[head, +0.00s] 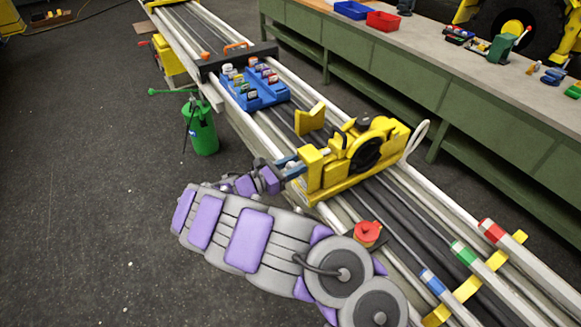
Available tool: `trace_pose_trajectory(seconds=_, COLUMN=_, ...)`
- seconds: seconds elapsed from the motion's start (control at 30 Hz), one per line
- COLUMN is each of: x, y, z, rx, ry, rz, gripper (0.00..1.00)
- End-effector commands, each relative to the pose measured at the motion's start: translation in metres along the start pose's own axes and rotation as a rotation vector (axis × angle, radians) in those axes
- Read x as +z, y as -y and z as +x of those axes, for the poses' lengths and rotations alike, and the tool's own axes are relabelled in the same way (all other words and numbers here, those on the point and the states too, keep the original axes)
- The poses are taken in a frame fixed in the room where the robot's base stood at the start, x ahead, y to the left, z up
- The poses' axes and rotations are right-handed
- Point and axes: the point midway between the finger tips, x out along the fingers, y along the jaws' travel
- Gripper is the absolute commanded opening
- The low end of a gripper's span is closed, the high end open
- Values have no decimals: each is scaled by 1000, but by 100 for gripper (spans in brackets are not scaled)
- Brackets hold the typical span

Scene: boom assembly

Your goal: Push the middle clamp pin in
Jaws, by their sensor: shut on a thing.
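The yellow clamp (325,180) sits across the grey boom rails near the middle of the picture, with a black round part on its right side. My arm reaches in from the bottom. My gripper (288,167) is at the clamp's left side, with its blue-grey fingers up against the yellow body. The gripper is shut on the middle clamp pin at this side. The pin itself is mostly hidden between the fingers, and I cannot tell how deep it sits.
A blue tray (262,98) with small coloured parts lies on the rails beyond the clamp. A green canister (203,132) stands left of the rails. A red knob (367,233) is close to my arm. A green workbench (480,110) runs along the right. The floor at left is clear.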

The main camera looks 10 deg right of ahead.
Motion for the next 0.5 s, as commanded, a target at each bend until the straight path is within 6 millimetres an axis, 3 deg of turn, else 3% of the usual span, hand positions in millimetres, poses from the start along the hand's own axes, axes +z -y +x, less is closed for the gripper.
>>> trace_pose_trajectory(seconds=0.07, x=4, y=1, z=2, rx=-7, ry=10, rz=1, gripper=0)
trace_pose_trajectory(seconds=0.1, x=4, y=1, z=2, rx=-7, ry=10, rz=1, gripper=42)
trace_pose_trajectory(seconds=0.33, x=3, y=2, z=2, rx=-5, ry=5, rz=2, gripper=64)
trace_pose_trajectory(seconds=0.5, x=2, y=3, z=3, rx=-5, ry=3, rz=2, gripper=64)
